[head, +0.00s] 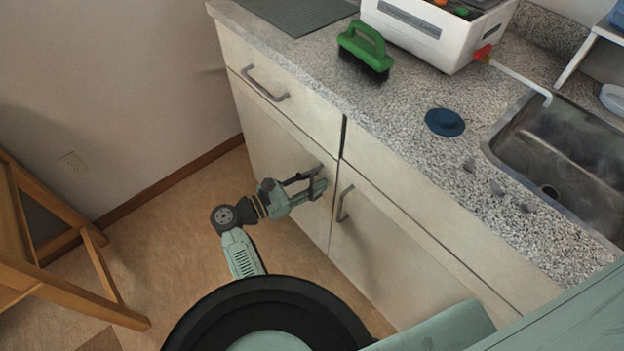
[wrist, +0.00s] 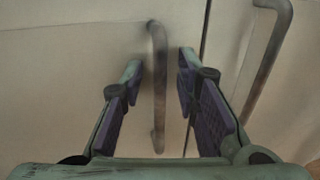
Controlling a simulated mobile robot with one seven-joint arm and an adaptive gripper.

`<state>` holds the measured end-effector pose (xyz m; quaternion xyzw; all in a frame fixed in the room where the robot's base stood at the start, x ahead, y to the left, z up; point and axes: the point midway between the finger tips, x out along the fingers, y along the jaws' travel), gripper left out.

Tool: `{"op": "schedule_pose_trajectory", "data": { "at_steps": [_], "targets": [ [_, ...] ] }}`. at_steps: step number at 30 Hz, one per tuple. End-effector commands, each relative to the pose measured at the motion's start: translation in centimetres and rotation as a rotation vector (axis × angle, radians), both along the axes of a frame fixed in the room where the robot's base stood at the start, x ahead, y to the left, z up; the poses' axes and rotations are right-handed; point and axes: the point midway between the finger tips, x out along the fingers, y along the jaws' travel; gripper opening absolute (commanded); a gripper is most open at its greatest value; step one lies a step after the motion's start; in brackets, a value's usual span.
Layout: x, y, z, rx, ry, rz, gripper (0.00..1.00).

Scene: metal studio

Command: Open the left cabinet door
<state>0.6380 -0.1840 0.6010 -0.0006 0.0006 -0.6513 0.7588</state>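The left cabinet door (head: 268,140) is a pale panel under a drawer front, and it looks shut, flush with the cabinet front. Its upright dark bar handle (wrist: 159,90) shows in the wrist view, near the door's right edge. My gripper (wrist: 160,72) is open, with one finger on each side of this handle. The handle stands between the fingers, and no clear contact shows. In the head view my gripper (head: 316,181) is at the door's upper right, largely hiding the handle.
The right door's handle (head: 344,203) is close by on the right. A drawer handle (head: 264,84) is above. A wooden chair or stool (head: 60,240) stands on the left. The countertop (head: 390,110) holds a green brush (head: 365,48) and a blue stopper (head: 444,122).

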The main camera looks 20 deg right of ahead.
Motion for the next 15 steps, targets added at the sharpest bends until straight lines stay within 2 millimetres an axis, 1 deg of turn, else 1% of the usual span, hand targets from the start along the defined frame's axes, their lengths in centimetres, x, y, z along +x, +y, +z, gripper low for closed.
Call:
{"op": "schedule_pose_trajectory", "data": {
  "at_steps": [2,12,15],
  "targets": [
    [0.01,0.01,0.0,0.0,0.0,0.0,0.28],
    [0.0,0.04,0.01,0.0,0.0,0.0,0.05],
    [0.0,0.04,0.02,0.0,0.0,0.0,0.0]
  ]
}}
